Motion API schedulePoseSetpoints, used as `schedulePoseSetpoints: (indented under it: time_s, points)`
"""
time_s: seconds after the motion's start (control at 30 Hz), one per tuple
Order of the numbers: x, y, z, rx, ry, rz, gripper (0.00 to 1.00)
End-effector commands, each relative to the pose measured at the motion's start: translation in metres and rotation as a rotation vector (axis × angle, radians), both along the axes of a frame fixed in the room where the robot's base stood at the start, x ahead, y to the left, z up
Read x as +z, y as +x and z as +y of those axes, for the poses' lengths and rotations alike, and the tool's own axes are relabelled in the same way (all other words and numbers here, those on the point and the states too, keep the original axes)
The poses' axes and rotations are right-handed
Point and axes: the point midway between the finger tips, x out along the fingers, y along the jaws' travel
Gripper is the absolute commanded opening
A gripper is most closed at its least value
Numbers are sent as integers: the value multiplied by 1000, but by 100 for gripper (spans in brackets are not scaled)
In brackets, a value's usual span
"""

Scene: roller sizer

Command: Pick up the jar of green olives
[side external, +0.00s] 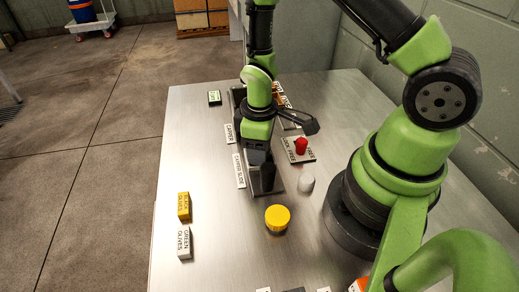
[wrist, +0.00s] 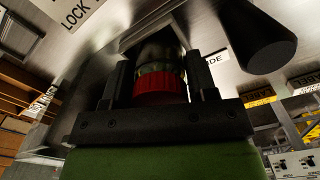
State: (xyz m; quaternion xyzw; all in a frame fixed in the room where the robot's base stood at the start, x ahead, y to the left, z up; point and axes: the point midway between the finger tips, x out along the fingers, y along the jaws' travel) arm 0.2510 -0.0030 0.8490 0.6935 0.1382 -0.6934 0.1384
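My gripper (side external: 262,176) points down over the near end of the dark rail by the capper slide label. In the wrist view a glass jar with a red lid (wrist: 160,92) sits between the two fingers (wrist: 162,85), lid towards the palm. Its contents look dark, and I cannot tell which olives they are. The fingers are close on both sides of it; whether they press on it is not clear. A jar with a yellow lid (side external: 277,216) stands apart on the table nearer the camera. A white block labelled green olives (side external: 184,243) lies at the left edge.
A yellow block labelled black olives (side external: 183,206) is behind the white one. A red knob (side external: 301,146) on a lock/free plate and a small whitish piece (side external: 306,184) stand right of the rail. The steel table (side external: 190,130) is mostly clear on the left.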

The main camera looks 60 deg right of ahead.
Motion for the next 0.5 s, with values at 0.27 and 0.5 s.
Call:
schedulePoseSetpoints:
  time_s: [0.27,0.5]
  points:
    - [0,0,0,0,0,0,26]
    - [10,1,0,0,0,-2,26]
